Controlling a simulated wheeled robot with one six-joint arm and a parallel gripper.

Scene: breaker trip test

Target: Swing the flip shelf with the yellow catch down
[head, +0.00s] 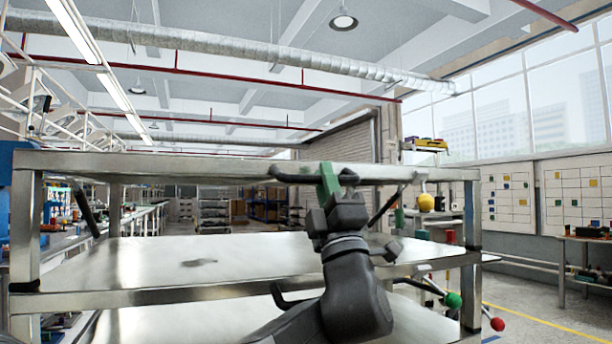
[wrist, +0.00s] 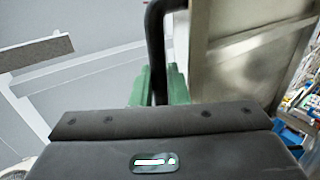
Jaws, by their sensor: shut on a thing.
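The flip shelf with the yellow catch is the top shelf (head: 200,168) of a metal rack. I see it nearly edge-on, and it looks about level. The yellow ball of its catch (head: 426,202) hangs at the right end, below the shelf's front edge. A black bar handle (head: 288,175) runs along the front edge. My gripper (head: 328,182), with green fingers, is shut on this handle near the middle-right of the shelf. In the wrist view the black handle (wrist: 155,50) passes between my green fingers (wrist: 160,88), beside a metal panel (wrist: 240,45).
Below is a middle shelf (head: 150,262) with a green-ball catch (head: 452,299), and a lower level (head: 170,322) shows beneath it. A red ball (head: 497,324) sticks out at the lower right. Rack posts (head: 25,230) stand at both sides. Open floor (head: 560,325) lies to the right.

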